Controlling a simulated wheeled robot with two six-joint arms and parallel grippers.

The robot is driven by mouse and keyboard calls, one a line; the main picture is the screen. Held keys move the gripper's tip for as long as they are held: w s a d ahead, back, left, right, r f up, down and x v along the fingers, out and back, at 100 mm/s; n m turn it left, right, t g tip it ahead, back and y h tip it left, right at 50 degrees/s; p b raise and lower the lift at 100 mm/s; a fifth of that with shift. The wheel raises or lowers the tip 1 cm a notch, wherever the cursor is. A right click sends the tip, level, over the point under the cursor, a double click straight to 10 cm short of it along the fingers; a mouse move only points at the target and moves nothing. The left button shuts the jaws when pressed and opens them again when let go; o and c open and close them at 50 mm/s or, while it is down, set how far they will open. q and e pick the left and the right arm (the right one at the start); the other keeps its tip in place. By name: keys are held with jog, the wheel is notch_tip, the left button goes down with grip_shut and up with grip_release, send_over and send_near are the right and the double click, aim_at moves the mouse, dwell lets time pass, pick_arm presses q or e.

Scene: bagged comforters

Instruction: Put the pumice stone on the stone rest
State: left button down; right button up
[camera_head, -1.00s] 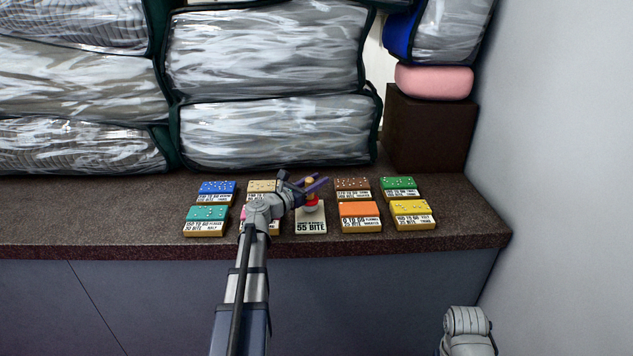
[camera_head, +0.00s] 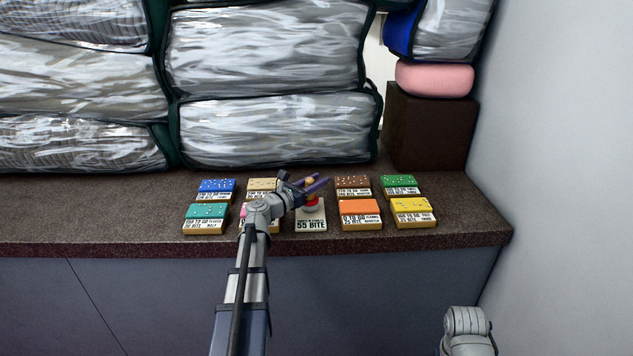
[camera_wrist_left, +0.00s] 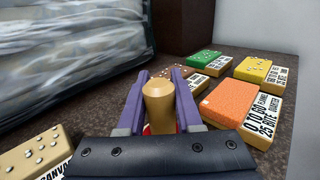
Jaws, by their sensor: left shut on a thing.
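My left gripper (camera_head: 316,186) has purple fingers and is shut on a tan, round-topped knob (camera_wrist_left: 158,100). Red shows under this knob in the left wrist view, and a red part (camera_head: 311,202) shows below the fingers in the head view. It is right over a pale block (camera_head: 311,224) printed "55 BITE", in the front row; I cannot tell if they touch. No label names the pumice stone or the stone rest. The knobbed piece is the only thing held. My right gripper is out of view; only a grey part of my right arm shows.
Labelled blocks stand close around: orange (camera_head: 360,208), yellow (camera_head: 411,206), green (camera_head: 399,182), brown (camera_head: 352,183), teal (camera_head: 206,212) and blue (camera_head: 216,186). Bagged comforters (camera_head: 268,131) are stacked behind. A dark box (camera_head: 429,130) and the wall are at right. The counter's front edge is close.

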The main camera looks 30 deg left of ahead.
aim_at(306, 181)
pick_arm(q)
jog(key=shift+f, duration=0.15)
grip_release()
dwell(0.5)
jog(key=shift+s, duration=0.15)
dwell(0.4)
jog(key=shift+s+a+r+p, duration=0.2)
jog(key=shift+s+r+p, duration=0.15)
jog(key=shift+s, duration=0.4)
jog(key=shift+s+a+r+p, duration=0.15)
jog(key=shift+s+r+p, duration=0.2)
jog(key=shift+s, duration=0.45)
jog(key=shift+s+a+r+p, duration=0.25)
jog(key=shift+s+r, duration=0.1)
jog(key=shift+s, duration=0.4)
jog(key=v, duration=0.7)
jog(key=shift+s, duration=0.4)
